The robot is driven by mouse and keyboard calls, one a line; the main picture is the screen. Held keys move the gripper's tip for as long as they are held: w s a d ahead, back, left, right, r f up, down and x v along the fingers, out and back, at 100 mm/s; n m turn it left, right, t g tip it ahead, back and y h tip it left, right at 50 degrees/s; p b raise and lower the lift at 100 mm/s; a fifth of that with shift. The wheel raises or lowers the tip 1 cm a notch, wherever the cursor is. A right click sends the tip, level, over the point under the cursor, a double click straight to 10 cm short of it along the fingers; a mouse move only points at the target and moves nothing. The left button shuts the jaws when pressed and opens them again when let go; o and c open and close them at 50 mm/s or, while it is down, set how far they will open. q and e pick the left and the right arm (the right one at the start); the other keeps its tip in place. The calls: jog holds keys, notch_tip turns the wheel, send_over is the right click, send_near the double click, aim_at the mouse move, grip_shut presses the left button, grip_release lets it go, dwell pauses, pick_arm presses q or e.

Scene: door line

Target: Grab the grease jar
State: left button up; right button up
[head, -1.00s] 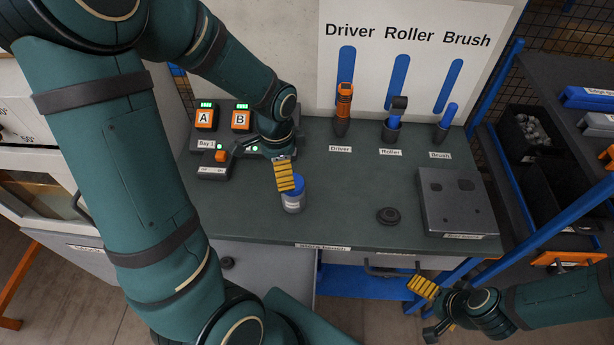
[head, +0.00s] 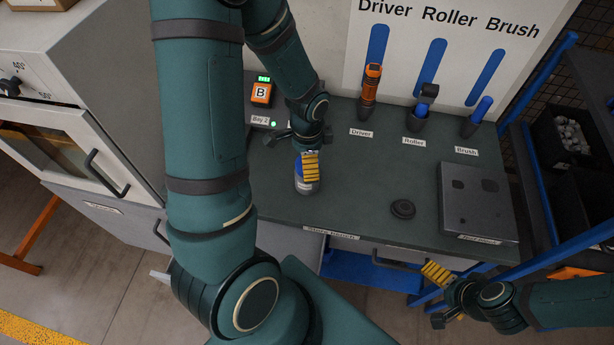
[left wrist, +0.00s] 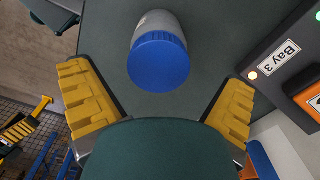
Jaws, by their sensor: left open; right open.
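The grease jar is a grey-white jar (head: 307,186) with a blue lid, upright near the front edge of the bench top. In the left wrist view the jar (left wrist: 158,55) shows its blue lid ahead of and between the two yellow finger pads. My left gripper (head: 308,165) is open and sits at the jar, partly covering it in the head view. In the left wrist view the left gripper (left wrist: 160,105) has clear gaps between each pad and the jar. My right gripper (head: 437,295) is open and empty, in front of the bench at the lower right.
On the bench (head: 365,205) are a black round puck (head: 402,209) and a grey box (head: 473,203). Driver (head: 370,90), roller (head: 421,108) and brush (head: 477,117) stand in holders at the back.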

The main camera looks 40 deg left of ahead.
pick_arm(q)
notch_tip(320, 180, down, 5)
jog(key=shift+r, duration=0.1)
jog(key=c, duration=1.3)
